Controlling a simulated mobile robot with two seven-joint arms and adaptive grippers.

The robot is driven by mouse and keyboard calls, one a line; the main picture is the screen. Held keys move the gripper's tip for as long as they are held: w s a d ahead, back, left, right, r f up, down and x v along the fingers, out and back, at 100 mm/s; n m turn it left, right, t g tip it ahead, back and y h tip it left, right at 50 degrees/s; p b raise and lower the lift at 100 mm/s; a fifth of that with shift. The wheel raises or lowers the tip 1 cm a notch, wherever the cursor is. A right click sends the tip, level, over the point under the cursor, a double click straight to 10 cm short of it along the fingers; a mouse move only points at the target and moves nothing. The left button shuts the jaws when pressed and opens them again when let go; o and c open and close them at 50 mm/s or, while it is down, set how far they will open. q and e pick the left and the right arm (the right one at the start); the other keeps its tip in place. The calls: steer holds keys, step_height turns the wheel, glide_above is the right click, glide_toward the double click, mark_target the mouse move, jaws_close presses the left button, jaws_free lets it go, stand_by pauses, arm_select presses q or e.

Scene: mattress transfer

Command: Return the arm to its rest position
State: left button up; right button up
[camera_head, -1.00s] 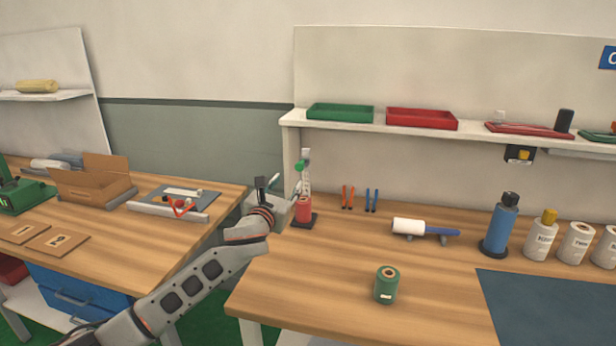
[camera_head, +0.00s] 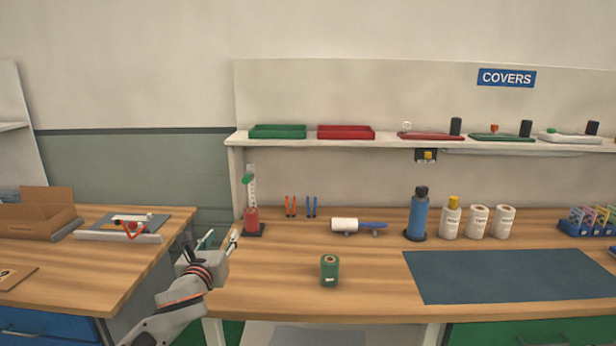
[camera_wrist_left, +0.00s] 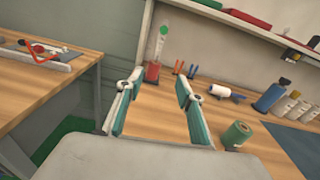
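My left gripper (camera_head: 219,240) is in the head view at the left end of the main workbench (camera_head: 285,288), in front of the red bottle on its dark base. In the left wrist view its two teal-lined fingers (camera_wrist_left: 155,108) stand wide apart with nothing between them but the bench top behind. My left arm comes in from the bottom left of the head view. My right gripper and arm are in neither view.
A dark mat (camera_head: 510,277) lies at right. A side table (camera_head: 95,275) with a cardboard box (camera_head: 38,213) is at left, across a gap.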

arm_select(q)
steer(key=s+a+f+n+g+y, duration=0.2)
steer(key=s+a+f+n+g, duration=0.15)
steer(key=s+f+n, duration=1.2)
steer(key=s+a+f+n+g+y, duration=0.1)
steer(key=s+a+f+n+g, duration=0.2)
steer(key=s, duration=0.6)
steer(key=s+a+f+n+g+y, duration=0.15)
steer(key=s+a+n, duration=0.35)
steer(key=s, duration=0.5)
steer(key=s+a+f+n+g+y, duration=0.1)
steer(key=s+a+f+n+g, duration=0.15)
steer(key=s+n, duration=0.45)
steer(key=d+f+t+h, duration=0.4)
steer(key=d+f+h, duration=0.4)
steer(key=d+f, duration=0.6)
steer(key=shift+w+d+n, duration=0.15)
steer(key=shift+d+n, duration=0.2)
steer(key=shift+d, duration=0.85)
